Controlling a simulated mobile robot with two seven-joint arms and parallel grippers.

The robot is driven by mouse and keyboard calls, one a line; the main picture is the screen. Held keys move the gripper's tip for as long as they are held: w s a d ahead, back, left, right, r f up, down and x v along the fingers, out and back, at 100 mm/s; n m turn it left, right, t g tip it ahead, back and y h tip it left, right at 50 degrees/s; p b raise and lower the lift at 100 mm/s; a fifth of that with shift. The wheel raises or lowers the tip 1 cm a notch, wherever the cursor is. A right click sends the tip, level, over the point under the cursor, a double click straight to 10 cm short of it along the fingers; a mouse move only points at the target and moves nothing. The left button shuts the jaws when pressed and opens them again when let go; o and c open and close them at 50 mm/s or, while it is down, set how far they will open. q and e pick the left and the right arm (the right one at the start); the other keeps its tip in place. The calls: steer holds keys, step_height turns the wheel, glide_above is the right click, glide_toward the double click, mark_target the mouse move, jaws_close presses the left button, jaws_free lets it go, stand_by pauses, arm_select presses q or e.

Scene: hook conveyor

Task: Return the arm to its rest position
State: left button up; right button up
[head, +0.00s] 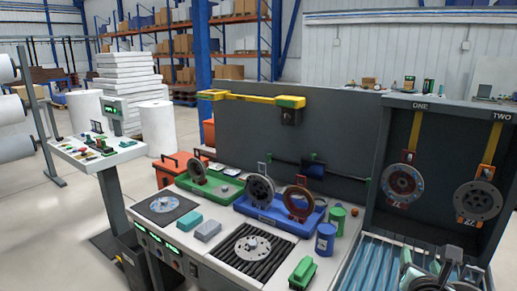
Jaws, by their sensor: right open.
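My right gripper (432,268) shows at the bottom right edge of the head view. Its fingers are apart and nothing shows between them. It is in front of the blue slatted bed (378,262) below the dark hook cabinet (424,125); whether it touches anything there I cannot tell. Much of my right arm is cut off by the picture's lower edge. My left gripper is not in view.
Discs hang on yellow straps under signs ONE (403,180) and TWO (478,201). A control console (98,150) stands left.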

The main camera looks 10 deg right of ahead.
steer(key=a+f+m+y, duration=0.2)
steer(key=a+f+m, duration=0.1)
steer(key=f, duration=0.5)
steer(key=a+f+m+y, duration=0.2)
steer(key=a+f+y, duration=0.15)
steer(key=f, duration=0.35)
steer(key=s+a+f+m+g+y, duration=0.1)
steer(key=s+a+f+m+y, duration=0.1)
steer(key=s+a+f+m, duration=0.5)
steer(key=s+a+f+m+g+y, duration=0.1)
steer(key=s+a+f+m+y, duration=0.2)
steer(key=s+a+f+m, duration=0.4)
steer(key=s+f+m, duration=0.3)
steer(key=f+m, duration=0.2)
steer(key=shift+s+f+g, duration=0.15)
steer(key=shift+f+g, duration=0.15)
steer(key=shift+g, duration=0.1)
